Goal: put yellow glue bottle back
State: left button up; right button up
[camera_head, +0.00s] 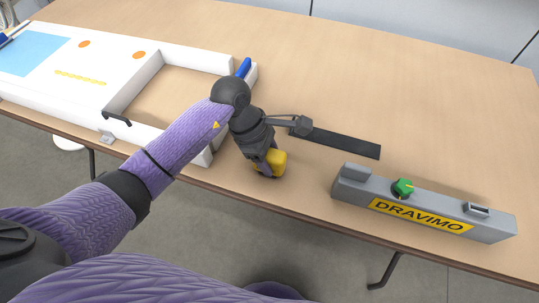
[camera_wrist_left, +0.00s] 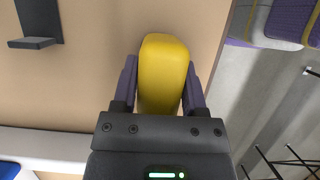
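The yellow glue bottle (camera_head: 277,162) is near the table's front edge in the head view, partly hidden by my left gripper (camera_head: 267,160). In the left wrist view the yellow bottle (camera_wrist_left: 163,70) fills the space between my two purple-grey fingers (camera_wrist_left: 160,85), which press close on both sides. My left gripper looks shut on it. I cannot tell whether the bottle touches the table or hangs just above it. My right gripper is not in view.
A dark strip with a bracket (camera_head: 345,143) lies right of my gripper. A grey DRAVIMO block (camera_head: 490,226) with a green knob (camera_head: 403,187) sits at front right. A white open frame (camera_head: 185,60) with a blue panel (camera_head: 30,56) is left. The table's back is clear.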

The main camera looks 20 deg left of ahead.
pick_arm(q)
jog(key=o, duration=0.4)
jog(key=shift+r, duration=0.15)
jog(key=p+v, duration=0.2)
jog(key=v, duration=1)
jog(key=shift+r, duration=0.1)
